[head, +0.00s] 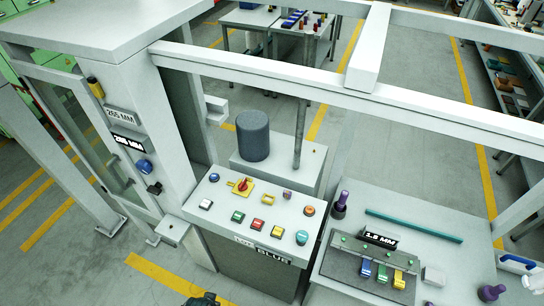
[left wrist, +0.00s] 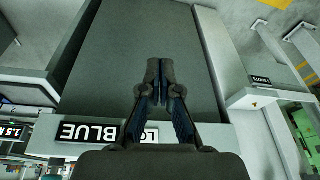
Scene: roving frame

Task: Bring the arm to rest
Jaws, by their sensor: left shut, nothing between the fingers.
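My left gripper (left wrist: 160,75) is shut and empty in the left wrist view, its two fingertips together in front of a plain dark grey panel (left wrist: 125,45). A small dark part of it, my left gripper (head: 203,299), shows at the bottom edge of the head view, below and in front of the control console (head: 225,187). The label reading BLUE (head: 272,257) on the console's front edge also shows upside down in the wrist view (left wrist: 92,133). My right gripper is not in view.
The console carries several coloured buttons and a red rotary switch (head: 242,186). To its right, a bench (head: 463,205) holds a 1.5 MM plate, clips and a teal rod (head: 413,225). Open floor (head: 85,265) lies at lower left.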

